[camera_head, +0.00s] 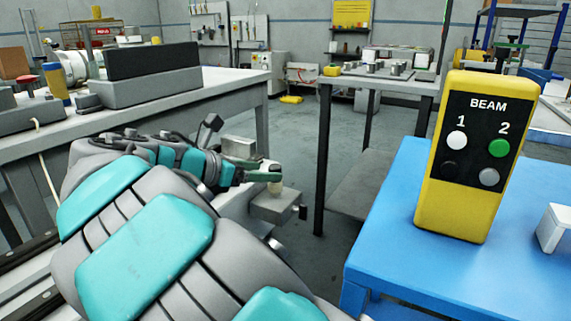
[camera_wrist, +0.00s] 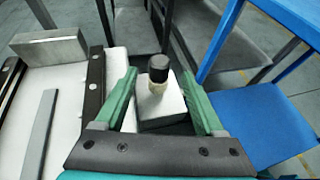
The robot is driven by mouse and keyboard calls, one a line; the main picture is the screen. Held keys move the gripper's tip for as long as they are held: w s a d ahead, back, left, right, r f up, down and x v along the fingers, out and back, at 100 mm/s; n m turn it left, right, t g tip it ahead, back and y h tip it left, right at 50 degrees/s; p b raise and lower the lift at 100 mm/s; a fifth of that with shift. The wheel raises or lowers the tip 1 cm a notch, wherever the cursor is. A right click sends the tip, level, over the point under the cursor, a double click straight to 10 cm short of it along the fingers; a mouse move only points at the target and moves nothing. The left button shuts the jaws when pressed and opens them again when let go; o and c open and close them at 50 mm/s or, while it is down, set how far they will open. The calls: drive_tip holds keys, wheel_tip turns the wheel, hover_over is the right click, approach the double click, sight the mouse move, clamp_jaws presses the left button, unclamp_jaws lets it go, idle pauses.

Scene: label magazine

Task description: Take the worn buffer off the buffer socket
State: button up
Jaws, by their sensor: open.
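The buffer (camera_wrist: 158,68) stands upright on a pale grey block, which looks like the buffer socket (camera_wrist: 160,113). In the wrist view it has a black rounded top and a tan lower part. My gripper (camera_wrist: 158,78) is open, with one green finger on each side of the buffer. Whether either finger touches it, I cannot tell. In the head view my gripper (camera_head: 263,172) is over the socket (camera_head: 278,207), and a small cream part of the buffer (camera_head: 275,188) shows below the fingers. Wear on the buffer is too small to make out.
A blue table (camera_head: 390,220) with a yellow BEAM control box (camera_head: 478,155) stands at the right. A white-grey bench (camera_head: 215,88) runs along the left. A grey metal block (camera_wrist: 50,48) sits left of the socket. Grey floor is open beyond.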

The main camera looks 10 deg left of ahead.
drive_tip(key=shift+x, duration=3.85)
clamp_jaws()
drive_tip(key=shift+r, duration=0.15)
drive_tip(key=shift+r+p, duration=2.8)
drive_tip(key=shift+p, duration=0.25)
